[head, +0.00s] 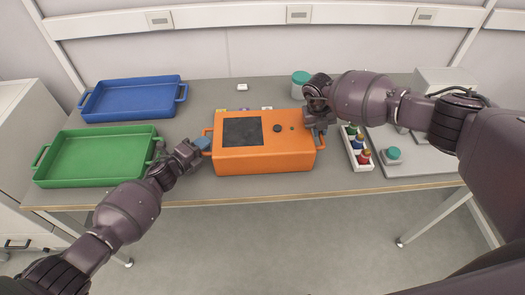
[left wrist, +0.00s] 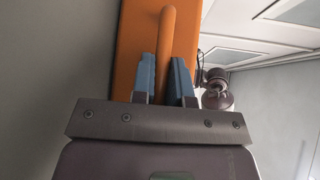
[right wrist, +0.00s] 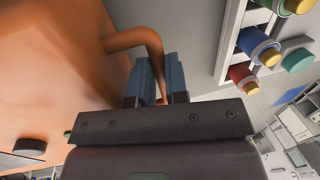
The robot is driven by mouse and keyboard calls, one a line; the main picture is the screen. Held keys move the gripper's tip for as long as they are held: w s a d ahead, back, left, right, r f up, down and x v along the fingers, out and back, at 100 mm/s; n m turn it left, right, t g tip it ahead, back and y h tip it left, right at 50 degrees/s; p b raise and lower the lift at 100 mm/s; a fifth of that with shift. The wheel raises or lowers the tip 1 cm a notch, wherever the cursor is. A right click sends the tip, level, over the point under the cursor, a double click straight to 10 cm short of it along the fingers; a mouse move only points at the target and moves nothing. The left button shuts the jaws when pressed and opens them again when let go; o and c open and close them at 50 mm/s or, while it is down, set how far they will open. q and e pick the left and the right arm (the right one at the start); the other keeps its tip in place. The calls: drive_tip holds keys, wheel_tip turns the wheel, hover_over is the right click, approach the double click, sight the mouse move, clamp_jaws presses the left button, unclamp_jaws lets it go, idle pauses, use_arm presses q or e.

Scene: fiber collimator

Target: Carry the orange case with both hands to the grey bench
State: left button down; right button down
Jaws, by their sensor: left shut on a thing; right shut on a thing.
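The orange case (head: 265,160) has a dark square panel and small knobs on top. It is at the front middle of the grey bench (head: 235,195); I cannot tell whether it rests on the bench or is just above it. My left gripper (head: 202,143) is shut on the case's left handle, which shows between the blue fingers in the left wrist view (left wrist: 167,60). My right gripper (head: 318,125) is at the right side. In the right wrist view its fingers close on the right handle (right wrist: 150,50). My right arm hides part of that handle in the head view.
A green tray (head: 95,182) and a blue tray (head: 130,119) lie to the left. A white rack with coloured bottles (head: 350,160) stands close right of the case. A teal-lidded jar (head: 299,82) stands behind. A grey plate (head: 425,165) lies further right.

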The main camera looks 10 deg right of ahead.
use_arm(q)
drive_tip(key=c, duration=1.5)
unclamp_jaws()
drive_tip(key=shift+f, duration=0.1)
use_arm(e)
drive_tip(key=c, duration=1.5)
unclamp_jaws()
drive_tip(key=shift+f, duration=0.1)
use_arm(q)
drive_tip(key=o, duration=0.4)
use_arm(e)
drive_tip(key=o, duration=0.4)
use_arm(q)
drive_tip(key=shift+s+a, duration=0.1)
drive_tip(key=v, duration=0.7)
drive_tip(key=shift+s+a, duration=0.2)
use_arm(e)
drive_tip(key=shift+a, duration=0.1)
drive_tip(key=r, duration=0.4)
drive_tip(key=a+r, duration=0.1)
drive_tip(key=r, duration=0.3)
drive_tip(key=a+r, duration=0.1)
drive_tip(key=r, duration=0.2)
drive_tip(key=shift+r, duration=0.4)
use_arm(q)
drive_tip(key=shift+s+a, duration=0.1)
use_arm(e)
drive_tip(key=shift+a, duration=0.1)
